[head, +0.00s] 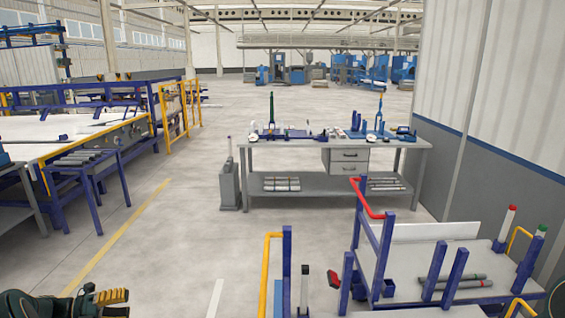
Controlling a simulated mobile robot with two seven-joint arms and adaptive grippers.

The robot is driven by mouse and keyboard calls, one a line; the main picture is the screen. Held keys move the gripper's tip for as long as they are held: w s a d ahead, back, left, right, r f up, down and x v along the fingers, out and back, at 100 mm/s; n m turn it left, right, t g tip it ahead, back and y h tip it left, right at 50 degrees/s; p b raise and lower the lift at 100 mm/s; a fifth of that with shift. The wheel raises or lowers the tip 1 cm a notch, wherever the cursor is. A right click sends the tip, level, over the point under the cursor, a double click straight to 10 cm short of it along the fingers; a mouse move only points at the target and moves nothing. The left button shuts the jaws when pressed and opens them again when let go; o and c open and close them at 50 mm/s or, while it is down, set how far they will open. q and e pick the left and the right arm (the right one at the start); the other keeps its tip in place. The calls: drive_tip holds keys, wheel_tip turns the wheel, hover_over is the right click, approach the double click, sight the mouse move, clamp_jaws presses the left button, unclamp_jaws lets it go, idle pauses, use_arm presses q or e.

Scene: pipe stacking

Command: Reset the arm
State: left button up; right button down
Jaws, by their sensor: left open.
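My left gripper (112,296) is at the bottom left corner, low over the bare floor. Its yellow-padded fingers point right. It is open, with nothing seen between the fingers, and it is well apart from the carts and the table. A dark green part of my right arm (557,302) just shows at the bottom right edge; its gripper is out of view. Grey pipes (455,282) with reddish ends lie on the cart at right between blue posts.
A blue-framed cart (410,262) with a red handle stands at right. A yellow-handled cart (287,270) is at bottom centre. A grey workbench (400,146) with tools stands beyond. A blue rack of pipes (95,165) is at left. The floor (170,240) between is clear.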

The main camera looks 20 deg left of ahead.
use_arm(q)
drive_tip(key=w+d+f+m+g+y, duration=0.1)
drive_tip(key=d+f+m+g, duration=0.3)
drive_tip(key=d, duration=0.5)
drive_tip(key=d+f+m+g+y, duration=0.1)
drive_tip(key=d+f+m, duration=0.45)
drive_tip(key=d, duration=0.35)
drive_tip(key=w+d+f+m+g+y, duration=0.1)
drive_tip(key=d+f+m+g+y, duration=0.15)
drive_tip(key=d+f+m, duration=0.45)
drive_tip(key=s+d+m+y, duration=0.1)
drive_tip(key=s+d+m, duration=0.3)
drive_tip(key=d+m, duration=0.3)
drive_tip(key=s+d+r+m+y+b, duration=0.1)
drive_tip(key=s+d+m, duration=0.4)
drive_tip(key=d+m, duration=0.3)
drive_tip(key=s+d+m+y, duration=0.1)
drive_tip(key=s+d+m, duration=0.3)
drive_tip(key=d+m, duration=0.4)
drive_tip(key=shift+s+r+m+y+b, duration=0.2)
drive_tip(key=shift+s+m+y+b, duration=0.15)
drive_tip(key=shift+m, duration=0.2)
use_arm(e)
drive_tip(key=shift+s+d+f, duration=0.15)
drive_tip(key=shift+f, duration=0.7)
use_arm(q)
drive_tip(key=shift+w, duration=0.1)
